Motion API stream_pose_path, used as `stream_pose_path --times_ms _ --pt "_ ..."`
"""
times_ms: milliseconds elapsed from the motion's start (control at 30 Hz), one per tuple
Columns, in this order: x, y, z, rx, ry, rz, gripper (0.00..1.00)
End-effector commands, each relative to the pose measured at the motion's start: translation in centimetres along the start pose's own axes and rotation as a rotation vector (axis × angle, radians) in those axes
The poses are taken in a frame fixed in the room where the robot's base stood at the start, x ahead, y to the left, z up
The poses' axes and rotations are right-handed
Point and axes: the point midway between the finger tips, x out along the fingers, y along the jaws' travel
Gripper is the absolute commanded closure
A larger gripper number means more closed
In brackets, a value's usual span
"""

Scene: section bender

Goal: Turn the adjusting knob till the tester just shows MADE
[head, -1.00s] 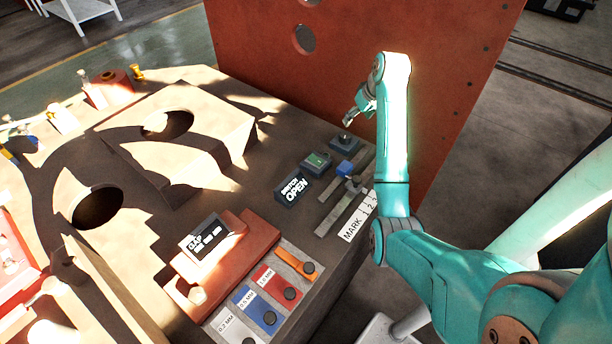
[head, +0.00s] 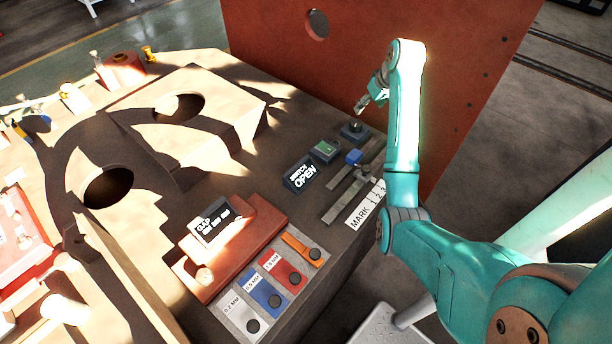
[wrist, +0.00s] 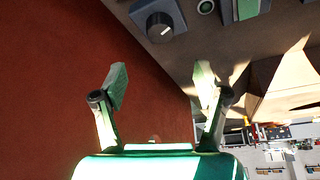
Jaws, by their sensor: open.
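The adjusting knob (head: 354,128) is a dark round knob on a small dark block near the back right edge of the bench. In the wrist view the knob (wrist: 159,27) shows a white pointer line and lies beyond my fingertips, at the upper middle. The tester display (head: 299,174) reads "SWITCH OPEN". A blue-topped piece (head: 354,157) sits on the metal rails beside the MARK scale (head: 365,205).
A small box with a green face (head: 325,150) stands between tester and knob. A red upright plate (head: 350,60) rises close behind. A GAP display (head: 213,222) and a tray of labelled gauges (head: 245,312) are at the front. A large tan casting (head: 190,115) fills the left.

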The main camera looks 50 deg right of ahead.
Motion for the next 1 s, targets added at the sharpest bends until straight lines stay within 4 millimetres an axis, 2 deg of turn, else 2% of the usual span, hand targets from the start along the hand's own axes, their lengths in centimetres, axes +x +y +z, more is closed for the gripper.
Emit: stream_pose_path --times_ms 167,267,467,1000 --pt "0.0 0.0 0.0 0.0 0.0 0.0 0.27" --pt "1.1 0.0 0.1 -0.001 -0.001 -0.001 0.27" --pt "2.0 0.0 0.0 -0.002 -0.001 -0.001 0.27" --pt "10.4 0.0 0.0 -0.002 -0.001 -0.002 0.27"
